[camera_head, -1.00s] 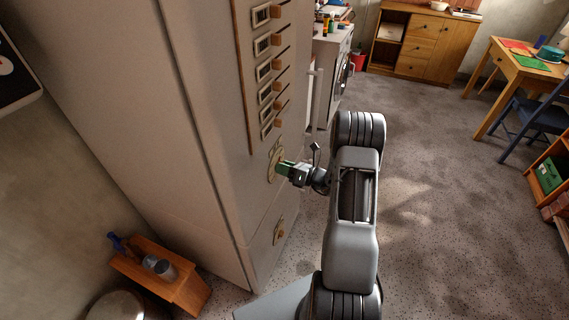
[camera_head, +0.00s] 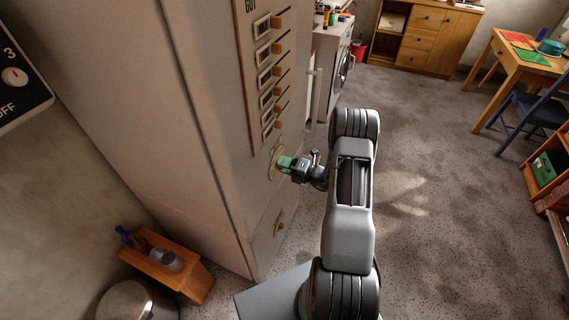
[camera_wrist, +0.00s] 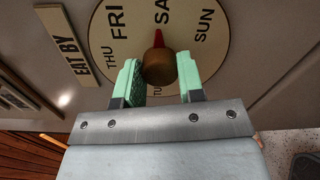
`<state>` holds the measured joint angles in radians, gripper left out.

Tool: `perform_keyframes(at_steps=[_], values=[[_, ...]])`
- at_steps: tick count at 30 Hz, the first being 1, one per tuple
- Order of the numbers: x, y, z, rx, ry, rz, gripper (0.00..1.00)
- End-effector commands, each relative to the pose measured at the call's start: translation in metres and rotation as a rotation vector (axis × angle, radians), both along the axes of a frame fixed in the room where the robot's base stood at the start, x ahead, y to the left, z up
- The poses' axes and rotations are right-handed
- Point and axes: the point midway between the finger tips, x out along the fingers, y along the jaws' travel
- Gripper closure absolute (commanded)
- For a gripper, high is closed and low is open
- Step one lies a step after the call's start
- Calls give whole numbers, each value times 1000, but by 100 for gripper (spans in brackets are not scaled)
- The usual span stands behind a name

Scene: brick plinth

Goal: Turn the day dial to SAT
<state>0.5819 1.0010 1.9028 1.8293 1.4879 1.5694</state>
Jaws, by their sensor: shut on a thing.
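The day dial (camera_wrist: 215,62) is a round cream plate with black day names, on the front of the tall pale cabinet; in the head view the dial (camera_head: 275,160) shows edge-on. Its brown wooden knob (camera_wrist: 159,66) has a red pointer (camera_wrist: 158,38) at the SAT lettering, which is cut off by the top of the wrist view. FRI lies left of it and SUN right. My gripper (camera_wrist: 161,76) has its green fingers on either side of the knob, shut on it. The gripper (camera_head: 285,164) also shows at the dial in the head view. The fingers hide lower lettering.
An EAT BY plate (camera_wrist: 67,47) is left of the dial. Open carpet (camera_head: 430,180) lies to the right.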

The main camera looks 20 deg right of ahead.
Motion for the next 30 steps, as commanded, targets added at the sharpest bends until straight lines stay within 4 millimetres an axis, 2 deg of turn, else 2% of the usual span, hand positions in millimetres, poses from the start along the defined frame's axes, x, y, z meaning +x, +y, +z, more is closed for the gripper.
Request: perform_keyframes(at_steps=[22,23,30], values=[[0,0,0,55,51,1,88],[0,0,0,55,51,1,63],[0,0,0,55,51,1,40]])
